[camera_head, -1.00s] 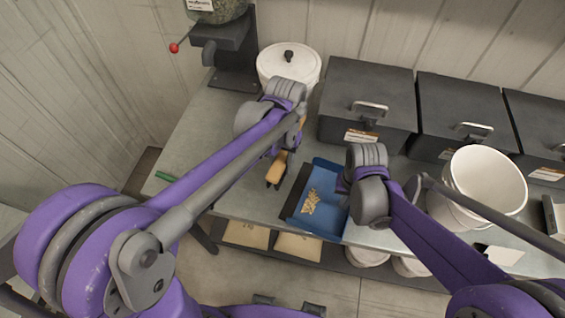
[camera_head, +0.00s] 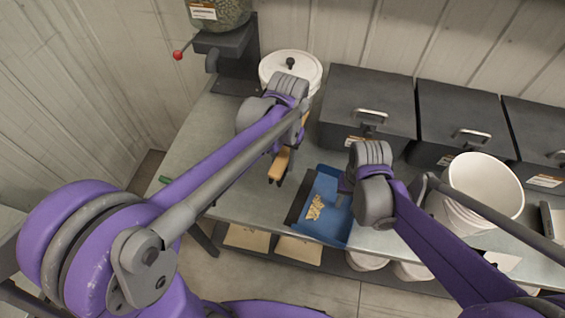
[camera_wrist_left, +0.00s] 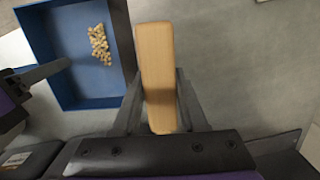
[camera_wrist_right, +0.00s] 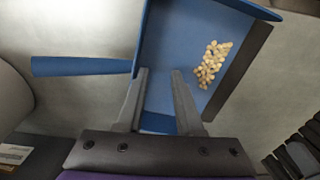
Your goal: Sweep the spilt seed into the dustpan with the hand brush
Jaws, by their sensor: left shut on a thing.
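The hand brush has a pale wooden handle (camera_head: 281,162), which also shows in the left wrist view (camera_wrist_left: 155,45). My left gripper (camera_wrist_left: 158,80) is shut on it, left of the dustpan in the head view. The bristles are mostly hidden. The blue dustpan (camera_head: 334,229) lies on the bench with its dark lip facing the brush. A small heap of pale seed (camera_head: 315,208) lies on the pan's floor near that lip. My right gripper (camera_wrist_right: 160,72) is open over the pan, its fingers apart. The pan's blue handle (camera_wrist_right: 80,66) is outside the fingers.
Dark lidded bins (camera_head: 366,100) line the back of the bench. A lidded white bucket (camera_head: 290,65) and the seed dispenser (camera_head: 228,50) stand at the back left. An open white bucket (camera_head: 470,205) stands right of my right gripper.

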